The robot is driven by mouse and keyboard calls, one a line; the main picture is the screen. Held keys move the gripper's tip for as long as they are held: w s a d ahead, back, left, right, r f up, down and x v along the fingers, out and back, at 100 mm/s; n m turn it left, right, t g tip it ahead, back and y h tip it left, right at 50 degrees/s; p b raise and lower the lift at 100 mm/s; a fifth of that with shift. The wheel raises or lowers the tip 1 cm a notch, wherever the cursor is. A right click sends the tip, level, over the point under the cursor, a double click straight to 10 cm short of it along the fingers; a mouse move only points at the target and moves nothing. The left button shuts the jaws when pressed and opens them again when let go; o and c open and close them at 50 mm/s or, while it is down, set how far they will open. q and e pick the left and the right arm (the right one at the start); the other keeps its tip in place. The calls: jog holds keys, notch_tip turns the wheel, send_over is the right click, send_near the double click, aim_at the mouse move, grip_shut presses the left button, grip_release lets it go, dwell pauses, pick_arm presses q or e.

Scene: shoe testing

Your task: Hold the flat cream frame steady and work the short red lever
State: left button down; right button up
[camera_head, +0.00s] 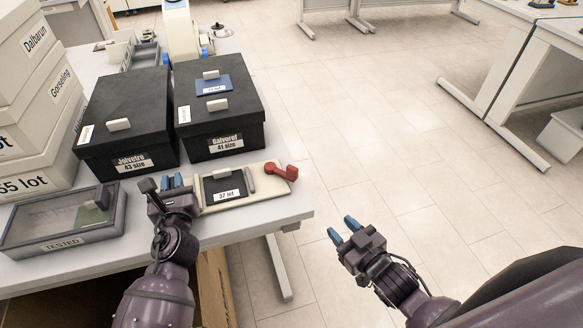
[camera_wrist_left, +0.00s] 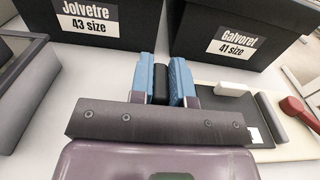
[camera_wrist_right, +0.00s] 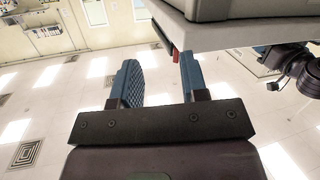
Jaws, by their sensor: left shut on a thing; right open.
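The flat cream frame (camera_head: 211,202) lies near the table's front right corner, with a dark plate labelled "37 lot" on it. The short red lever (camera_head: 282,172) sits at its right end and also shows at the right of the left wrist view (camera_wrist_left: 297,109). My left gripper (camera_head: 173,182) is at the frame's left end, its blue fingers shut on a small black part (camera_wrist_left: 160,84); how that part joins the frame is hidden. My right gripper (camera_head: 344,229) is open and empty, off the table's edge, right of and nearer than the lever.
Two black shoe boxes (camera_head: 125,103) (camera_head: 218,130) stand behind the frame. A grey "TESTED" case (camera_head: 62,222) lies left of my left gripper, and cream boxes (camera_head: 30,102) are stacked at the far left. The floor (camera_head: 400,170) right of the table is clear.

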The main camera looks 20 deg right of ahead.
aim_at(293, 167)
jog(key=a+r+n+g+y, duration=0.8)
jog(key=a+n+g+y, duration=0.25)
jog(key=n+y, duration=0.45)
jog(key=w+n+g+h, duration=0.3)
jog(key=n+h, duration=0.1)
jog(key=n, duration=0.2)
jog(key=w+r+n+g+h, duration=0.1)
jog(key=w+n+g+h, duration=0.2)
jog(key=n+g+h, duration=0.1)
jog(key=w+r+n+g+h, duration=0.1)
jog(key=w+n+g+h, duration=0.2)
jog(key=n, duration=0.6)
jog(key=shift+w+a+r+g+h, duration=0.1)
jog(key=shift+w+g+h, duration=0.05)
jog(key=shift+h, duration=0.5)
jog(key=shift+w+a+g+h, duration=0.1)
jog(key=shift+h, duration=0.55)
jog(key=w+r+n+t+h, duration=0.2)
jog(key=w+r+n+h, duration=0.4)
jog(key=w+r+h, duration=0.25)
jog(key=shift+y, duration=0.25)
jog(key=x, duration=1.2)
jog(key=shift+w+d+f, duration=0.15)
jog(key=shift+w+d, duration=0.05)
jog(key=shift+d, duration=0.15)
jog(key=shift+c, duration=0.3)
grip_shut()
